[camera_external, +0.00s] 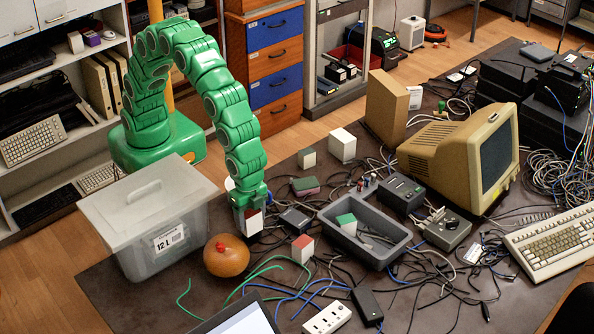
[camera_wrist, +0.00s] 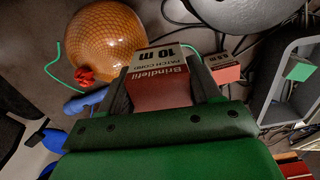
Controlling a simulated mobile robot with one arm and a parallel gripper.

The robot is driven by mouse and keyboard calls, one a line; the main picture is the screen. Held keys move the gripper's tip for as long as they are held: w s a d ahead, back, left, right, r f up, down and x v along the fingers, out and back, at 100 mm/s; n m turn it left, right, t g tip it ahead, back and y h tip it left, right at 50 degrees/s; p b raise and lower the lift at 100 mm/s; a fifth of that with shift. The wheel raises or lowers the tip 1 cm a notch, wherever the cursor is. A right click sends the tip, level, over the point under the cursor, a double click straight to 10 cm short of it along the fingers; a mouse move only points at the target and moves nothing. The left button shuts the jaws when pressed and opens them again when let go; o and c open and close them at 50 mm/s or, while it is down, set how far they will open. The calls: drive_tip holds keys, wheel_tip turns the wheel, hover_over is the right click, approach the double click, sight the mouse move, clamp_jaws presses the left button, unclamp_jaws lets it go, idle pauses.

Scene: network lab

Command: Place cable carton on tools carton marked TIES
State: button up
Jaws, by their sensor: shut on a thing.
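My gripper (camera_external: 249,207) points down over the dark table, between the lidded bin and the grey tray. It is shut on a small red and white carton (camera_external: 254,224). In the wrist view, this cable carton (camera_wrist: 160,79) reads "Brindlefil", "PATCH CORD", "10 m" and sits between the two fingers (camera_wrist: 160,95). I cannot tell whether it touches the table. No mark TIES is legible. Small green-topped cartons are in view: one (camera_external: 346,223) in the grey tray, also seen in the wrist view (camera_wrist: 298,68), and one (camera_external: 307,158) further back.
A second red-topped carton (camera_external: 302,248) stands right of my gripper. An orange round object (camera_external: 226,257) and a lidded bin (camera_external: 150,225) are close on the left. The grey tray (camera_external: 378,258), a white box (camera_external: 342,146), a beige monitor (camera_external: 455,160) and loose cables crowd the right.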

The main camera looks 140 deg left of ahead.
drive_tip(key=shift+s+r, duration=0.2)
drive_tip(key=shift+s, duration=0.25)
